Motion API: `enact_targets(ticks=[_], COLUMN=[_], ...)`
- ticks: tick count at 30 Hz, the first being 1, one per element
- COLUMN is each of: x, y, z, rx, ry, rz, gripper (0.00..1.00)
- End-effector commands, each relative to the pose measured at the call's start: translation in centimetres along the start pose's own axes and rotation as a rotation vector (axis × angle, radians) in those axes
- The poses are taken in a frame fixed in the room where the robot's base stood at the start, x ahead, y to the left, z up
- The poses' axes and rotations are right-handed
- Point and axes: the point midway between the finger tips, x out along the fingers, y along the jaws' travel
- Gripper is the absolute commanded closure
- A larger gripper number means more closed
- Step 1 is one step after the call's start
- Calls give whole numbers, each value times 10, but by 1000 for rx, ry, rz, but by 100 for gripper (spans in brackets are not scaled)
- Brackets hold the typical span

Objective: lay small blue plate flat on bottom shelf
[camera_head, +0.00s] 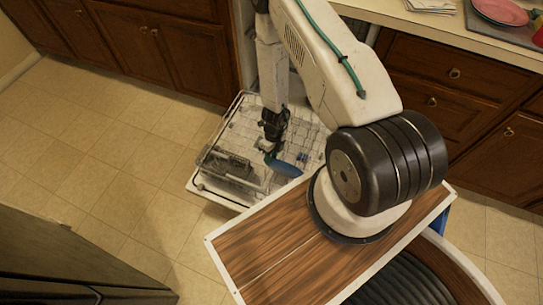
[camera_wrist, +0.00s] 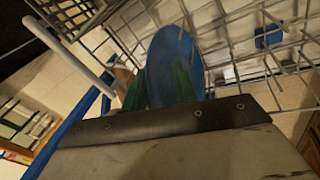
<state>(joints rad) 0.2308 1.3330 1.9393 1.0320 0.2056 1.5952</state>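The small blue plate (camera_head: 287,168) is at the lower rack of the open dishwasher, tilted. In the wrist view the plate (camera_wrist: 176,50) stands on a slant between and beyond the green fingers, reaching down to the palm. My gripper (camera_head: 266,147) points down over the rack. In the wrist view my gripper (camera_wrist: 160,85) looks closed about the plate's near edge, though the contact itself is partly hidden. I cannot make out a bottom shelf apart from the rack.
The dishwasher rack (camera_head: 237,130) has wire tines around the plate, with a grey basket (camera_head: 228,167) at its left. A small blue thing (camera_wrist: 268,36) shows beyond the wires. A counter (camera_head: 470,38) holds a pink plate (camera_head: 500,11). The tiled floor (camera_head: 110,190) is clear at left.

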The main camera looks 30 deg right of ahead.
Motion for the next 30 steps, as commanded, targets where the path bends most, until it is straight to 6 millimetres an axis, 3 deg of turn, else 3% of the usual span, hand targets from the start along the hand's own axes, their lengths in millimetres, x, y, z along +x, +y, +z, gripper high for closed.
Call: enact_targets(ticks=[8, 21, 30], x=[-10, -96, -132], y=[0, 0, 2], z=[1, 1, 5], rx=[-1, 0, -39], ry=[-2, -3, -10], rz=[-1, -2, -3], gripper=[72, 72, 72])
